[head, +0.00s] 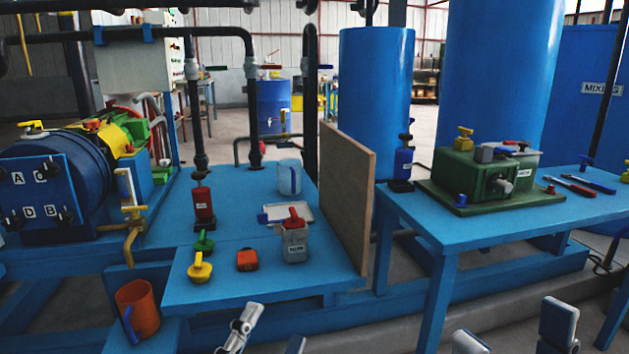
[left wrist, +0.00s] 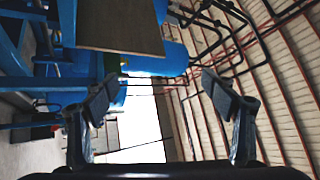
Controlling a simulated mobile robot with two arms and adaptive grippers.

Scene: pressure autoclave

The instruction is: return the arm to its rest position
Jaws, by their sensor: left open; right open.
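My left gripper (head: 268,336) is at the bottom middle of the head view, in front of the blue workbench (head: 215,275), with only its finger ends showing. In the left wrist view the same gripper (left wrist: 160,98) is open, with nothing between its fingers. My right gripper (head: 513,336) is at the bottom right of the head view, open and empty, below the blue side table (head: 440,225). Both grippers appear apart from the furniture. Most of both arms is out of frame.
A brown board (head: 347,205) stands upright between bench and side table. A grey canister with a red top (head: 294,245), a yellow knob (head: 199,268) and an orange mug (head: 137,308) are near the left gripper. A green box device (head: 478,180) stands on the side table.

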